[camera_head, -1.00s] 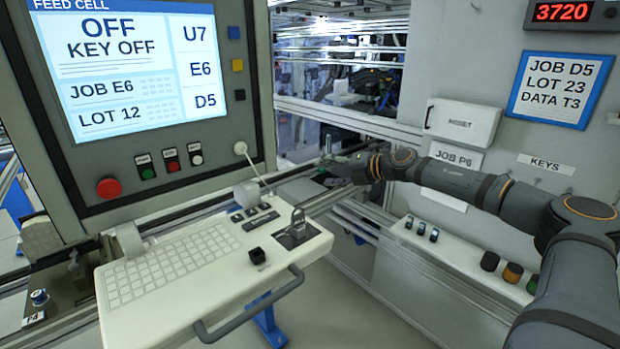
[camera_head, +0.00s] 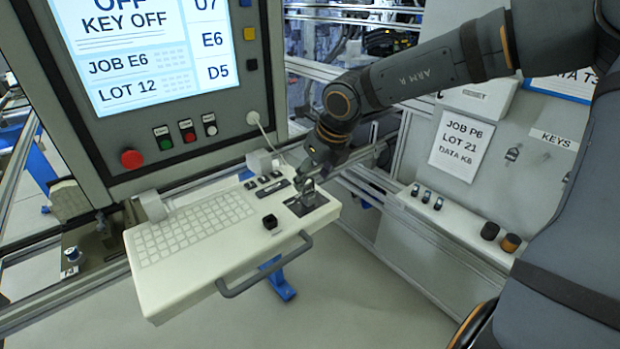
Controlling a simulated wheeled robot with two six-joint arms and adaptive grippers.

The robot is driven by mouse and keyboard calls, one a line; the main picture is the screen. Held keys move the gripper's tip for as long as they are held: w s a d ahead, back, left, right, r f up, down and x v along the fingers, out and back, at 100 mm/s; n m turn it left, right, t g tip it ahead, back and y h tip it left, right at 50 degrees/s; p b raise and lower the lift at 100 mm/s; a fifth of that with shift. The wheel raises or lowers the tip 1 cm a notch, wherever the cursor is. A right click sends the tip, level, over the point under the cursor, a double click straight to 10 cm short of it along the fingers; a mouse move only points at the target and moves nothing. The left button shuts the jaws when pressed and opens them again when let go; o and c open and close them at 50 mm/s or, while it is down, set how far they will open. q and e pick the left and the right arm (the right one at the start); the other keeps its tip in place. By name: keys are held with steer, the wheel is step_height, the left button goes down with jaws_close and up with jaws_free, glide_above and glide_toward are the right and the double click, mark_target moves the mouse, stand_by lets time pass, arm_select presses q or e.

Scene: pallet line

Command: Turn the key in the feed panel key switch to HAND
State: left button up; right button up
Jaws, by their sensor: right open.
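The key switch (camera_head: 296,208) is a dark plate at the right end of the pale keyboard shelf (camera_head: 190,290). A grey key (camera_head: 308,194) stands upright in it; its lettering is too small to read. My right gripper (camera_head: 306,182) is open and points down at the key's top, with its fingertips close around or beside it; I cannot tell whether they touch. The feed panel screen (camera_head: 140,50) reads OFF, KEY OFF, JOB E6, LOT 12. My left gripper is not in view.
A black knob (camera_head: 270,222) and small switches (camera_head: 264,180) sit beside the key plate. The shelf's front handle (camera_head: 265,268) sticks out. A red button (camera_head: 132,159) is on the panel. A ledge (camera_head: 450,220) with controls is at right.

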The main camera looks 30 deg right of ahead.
mark_target(309, 185)
steer(key=p+x, duration=0.1)
steer(key=x, duration=0.3)
steer(key=shift+w+f, duration=0.1)
steer(key=shift+w, duration=0.05)
steer(key=shift+w+f, duration=0.1)
steer(key=shift+f, duration=0.35)
steer(key=shift+c, duration=0.5)
